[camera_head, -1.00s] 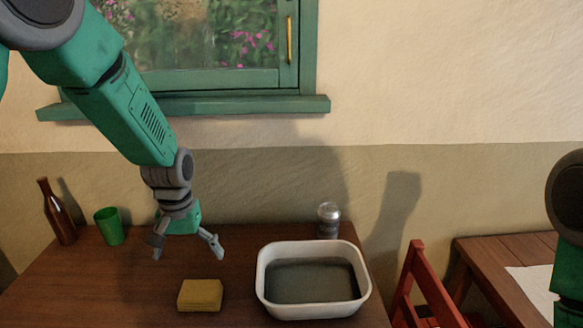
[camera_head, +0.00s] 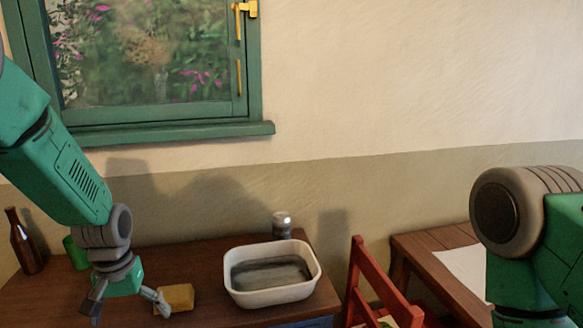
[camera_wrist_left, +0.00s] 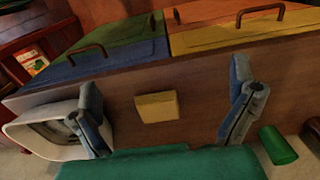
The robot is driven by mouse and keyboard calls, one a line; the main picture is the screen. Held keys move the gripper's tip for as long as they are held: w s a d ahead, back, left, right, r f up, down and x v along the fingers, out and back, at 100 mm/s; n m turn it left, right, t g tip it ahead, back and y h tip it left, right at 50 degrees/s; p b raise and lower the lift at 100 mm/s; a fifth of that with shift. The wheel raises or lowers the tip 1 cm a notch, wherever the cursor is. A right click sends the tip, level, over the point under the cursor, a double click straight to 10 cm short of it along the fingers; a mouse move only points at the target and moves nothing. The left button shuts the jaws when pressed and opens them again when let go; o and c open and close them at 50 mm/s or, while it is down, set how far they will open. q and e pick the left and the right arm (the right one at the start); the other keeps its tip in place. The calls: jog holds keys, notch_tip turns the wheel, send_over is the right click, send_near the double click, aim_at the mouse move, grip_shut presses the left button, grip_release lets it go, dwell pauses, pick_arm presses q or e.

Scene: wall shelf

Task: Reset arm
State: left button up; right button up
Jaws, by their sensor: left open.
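My left gripper (camera_head: 126,300) is open and empty above the left part of the wooden table, its fingers spread and pointing down. In the head view its right fingertip overlaps the yellow sponge (camera_head: 177,297); I cannot tell a touch there. In the left wrist view the left gripper (camera_wrist_left: 170,115) shows both fingers apart, with the sponge (camera_wrist_left: 157,106) lying on the table between and beyond them. My right arm shows at the right edge of the head view, but its gripper is out of frame.
A white basin (camera_head: 272,293) with grey contents stands on the table, a can (camera_head: 282,226) behind it. A brown bottle (camera_head: 24,243) and a green cup (camera_head: 75,254) stand at left. A red chair (camera_head: 377,284) and second table (camera_head: 412,253) are at right.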

pick_arm(q)
jog(key=s+d+f+m+b, duration=0.1)
jog(key=s+f+b, duration=0.2)
jog(key=s+f, duration=0.6)
jog(key=s+f+m+b, duration=0.15)
jog(key=s+f, duration=0.35)
jog(key=f, duration=0.7)
jog(key=s+d+f+b, duration=0.2)
jog(key=s+f+b, duration=0.2)
jog(key=s, duration=1)
notch_tip(320, 180, down, 3)
jog(key=shift+s+d+f+m, duration=0.1)
jog(key=shift+s+d+m, duration=0.15)
jog(key=shift+m, duration=0.1)
pick_arm(e)
notch_tip(320, 180, down, 9)
jog(key=shift+w+f, duration=0.2)
jog(key=shift+w, duration=0.1)
pick_arm(q)
jog(key=shift+a, duration=0.1)
